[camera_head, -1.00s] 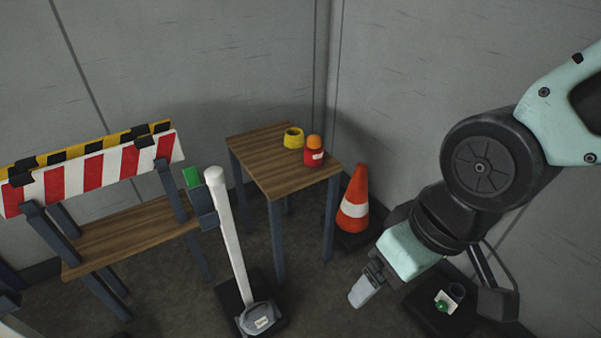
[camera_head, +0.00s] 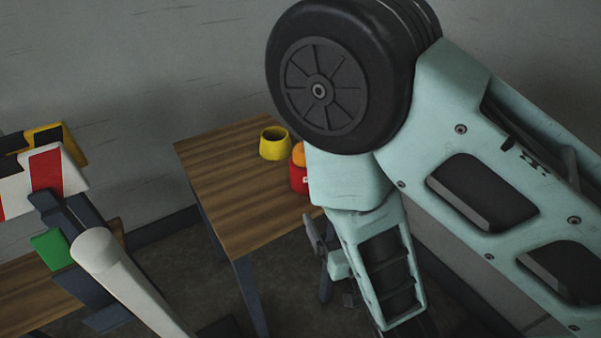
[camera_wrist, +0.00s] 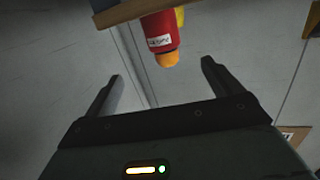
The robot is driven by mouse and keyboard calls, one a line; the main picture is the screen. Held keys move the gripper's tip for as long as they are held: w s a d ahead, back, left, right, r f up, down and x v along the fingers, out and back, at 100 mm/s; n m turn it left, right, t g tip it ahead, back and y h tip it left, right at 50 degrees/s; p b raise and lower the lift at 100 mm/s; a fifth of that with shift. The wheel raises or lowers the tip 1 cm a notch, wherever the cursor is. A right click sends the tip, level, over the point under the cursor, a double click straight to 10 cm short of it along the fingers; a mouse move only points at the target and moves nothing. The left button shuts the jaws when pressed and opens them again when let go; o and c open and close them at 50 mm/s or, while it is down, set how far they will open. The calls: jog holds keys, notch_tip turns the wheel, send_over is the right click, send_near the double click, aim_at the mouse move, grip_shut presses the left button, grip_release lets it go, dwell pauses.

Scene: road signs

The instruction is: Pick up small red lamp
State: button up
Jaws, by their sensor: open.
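The small red lamp (camera_head: 299,180) has a red body and an orange dome. It stands on a wooden table (camera_head: 225,190) and is partly hidden behind my arm in the head view. In the wrist view the lamp (camera_wrist: 161,38) appears upside down at the top, with a white label on its side. My gripper (camera_wrist: 160,85) is open and empty, its two fingers spread below the lamp in that picture. The lamp is beyond the fingertips, not between them.
A yellow ring-shaped object (camera_head: 274,143) stands next to the lamp on the table. A white post (camera_head: 125,280) and a striped barrier (camera_head: 40,180) stand at the left. Grey walls close in behind the table. The table's left part is bare.

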jog(key=b, duration=0.7)
send_near(305, 164)
notch_tip(305, 164, down, 3)
jog(key=d, duration=0.1)
jog(key=shift+n+t+y, duration=0.3)
jog(key=shift+t, duration=0.1)
jog(key=x, duration=0.7)
jog(key=shift+d, duration=0.2)
jog(key=shift+f+b+x, duration=0.2)
jog(key=shift+b+x, duration=0.45)
jog(key=shift+x, duration=2.5)
jog(key=shift+s, duration=0.1)
jog(key=c, duration=1.3)
